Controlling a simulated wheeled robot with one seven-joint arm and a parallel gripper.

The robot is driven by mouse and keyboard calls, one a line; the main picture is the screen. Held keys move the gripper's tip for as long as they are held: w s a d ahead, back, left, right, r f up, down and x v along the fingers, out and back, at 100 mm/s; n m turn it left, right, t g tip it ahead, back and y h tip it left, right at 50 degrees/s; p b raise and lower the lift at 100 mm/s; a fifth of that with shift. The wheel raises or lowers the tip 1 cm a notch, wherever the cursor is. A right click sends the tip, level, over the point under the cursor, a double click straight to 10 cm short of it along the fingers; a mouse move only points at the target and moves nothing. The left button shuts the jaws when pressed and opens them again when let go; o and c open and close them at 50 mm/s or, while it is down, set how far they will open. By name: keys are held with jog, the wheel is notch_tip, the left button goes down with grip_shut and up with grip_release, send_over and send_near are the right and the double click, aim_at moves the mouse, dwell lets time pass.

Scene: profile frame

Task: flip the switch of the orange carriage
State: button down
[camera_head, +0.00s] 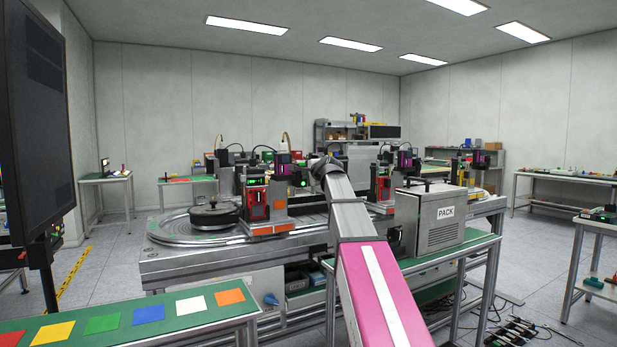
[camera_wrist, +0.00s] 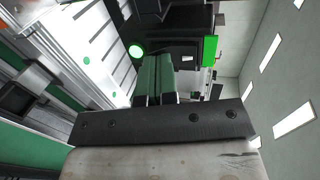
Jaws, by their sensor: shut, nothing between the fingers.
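A carriage with an orange patch (camera_head: 279,203) on its side stands on the near part of the oval track, left of my arm in the head view. It has a red-framed front and a small green display. Its switch is too small to make out. My gripper is at the arm's far end beyond the track's near edge, and its fingers are hidden in the head view. In the wrist view my gripper (camera_wrist: 155,60) is shut and empty, its dark green fingers together. I cannot tell which carriage this is.
A round dark disc (camera_head: 214,215) sits on the track left of the carriage. A grey PACK box (camera_head: 440,217) stands right of my arm. Other carriages (camera_head: 381,184) stand along the track. A green table with coloured squares (camera_head: 103,323) is at front left, below a dark screen (camera_head: 38,120).

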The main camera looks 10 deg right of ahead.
jog(key=shift+f, duration=0.1)
jog(key=shift+w+a+t, duration=0.1)
jog(key=shift+w+t, duration=0.2)
jog(key=shift+t, duration=0.2)
jog(key=shift+f, duration=0.1)
jog(key=s+d+f, duration=0.2)
jog(key=s, duration=0.4)
jog(key=s+d+f, duration=0.1)
jog(key=s+d, duration=0.1)
jog(key=s, duration=0.5)
jog(key=shift+d+f, duration=0.15)
jog(key=shift+f, duration=0.2)
